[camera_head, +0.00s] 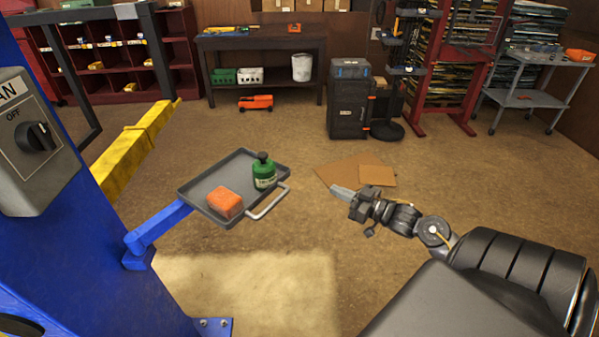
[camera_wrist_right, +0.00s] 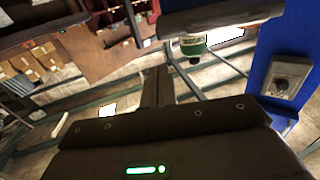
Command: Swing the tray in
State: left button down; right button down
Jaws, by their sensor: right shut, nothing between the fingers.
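The grey tray (camera_head: 235,180) sits on the end of a blue swing arm (camera_head: 157,224) that comes from the blue lift post (camera_head: 85,245). On the tray are an orange block (camera_head: 225,203) and a green bottle (camera_head: 264,172) with a dark cap. A pale bar handle (camera_head: 268,203) is on the tray's near right edge. My right gripper (camera_head: 340,192) is shut and empty, to the right of the handle and apart from it. In the right wrist view the green bottle (camera_wrist_right: 193,46) shows at the top. My left gripper is not in view.
A grey switch box (camera_head: 28,140) is on the post at the left. A yellow lift beam (camera_head: 140,145) stands behind the tray. Cardboard pieces (camera_head: 352,172) lie on the floor behind my right gripper. A workbench (camera_head: 262,62) and shelves line the back. Floor in front of the tray is clear.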

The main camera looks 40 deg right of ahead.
jog(key=p, duration=0.3)
send_near(291, 171)
jog(key=x, duration=0.5)
jog(key=shift+w+a+r, duration=0.1)
jog(key=shift+r, duration=0.1)
jog(key=shift+x, duration=0.75)
jog(key=shift+f, duration=0.15)
jog(key=shift+w, duration=0.1)
